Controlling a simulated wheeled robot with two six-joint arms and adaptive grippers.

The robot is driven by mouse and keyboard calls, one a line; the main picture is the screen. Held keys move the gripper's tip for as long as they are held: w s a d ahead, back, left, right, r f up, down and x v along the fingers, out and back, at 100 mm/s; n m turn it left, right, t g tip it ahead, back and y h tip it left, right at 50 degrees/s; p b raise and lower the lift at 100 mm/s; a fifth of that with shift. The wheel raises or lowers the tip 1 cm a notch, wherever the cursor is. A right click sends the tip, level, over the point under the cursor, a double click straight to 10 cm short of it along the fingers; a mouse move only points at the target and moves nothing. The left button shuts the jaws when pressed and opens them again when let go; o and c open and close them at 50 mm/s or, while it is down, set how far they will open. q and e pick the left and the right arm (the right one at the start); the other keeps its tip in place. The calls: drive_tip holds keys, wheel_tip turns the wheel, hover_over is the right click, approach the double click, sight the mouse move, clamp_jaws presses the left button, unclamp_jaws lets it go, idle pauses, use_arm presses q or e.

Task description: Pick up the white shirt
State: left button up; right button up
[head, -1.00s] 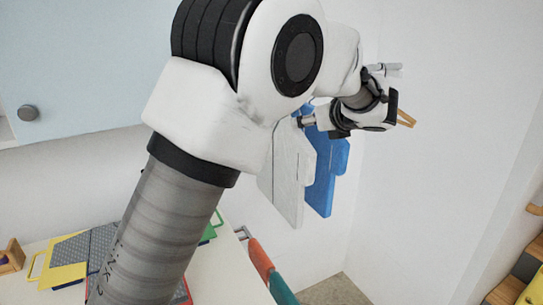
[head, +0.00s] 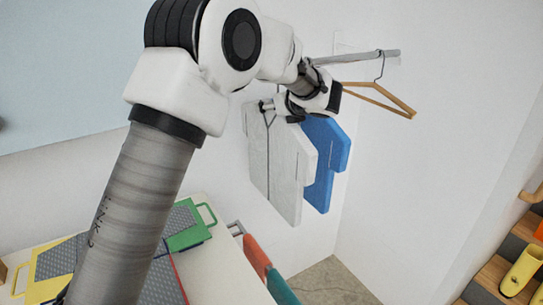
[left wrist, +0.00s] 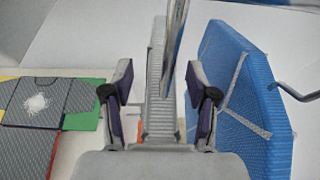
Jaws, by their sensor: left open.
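The white shirt (head: 270,165) hangs below the rail, a flat shirt shape with a dark line down its front. The blue shirt (head: 325,160) hangs just behind it to the right. My left gripper (head: 268,106) is at the top of the white shirt. In the left wrist view my left gripper (left wrist: 160,97) is open, with the white shirt (left wrist: 158,75) edge-on between its fingers. The blue shirt (left wrist: 238,95) is right of the fingers there. Whether the fingers touch the white shirt I cannot tell. My right gripper is not in view.
A metal rail (head: 355,57) runs out from behind my arm, with an empty wooden hanger (head: 385,97) on it. Shelves with yellow items (head: 520,275) stand at right.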

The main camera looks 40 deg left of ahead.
use_arm(q)
drive_tip(key=shift+d+r, duration=0.15)
drive_tip(key=shift+d, duration=0.25)
drive_tip(key=c, duration=0.8)
clamp_jaws()
drive_tip(key=shift+a, duration=0.1)
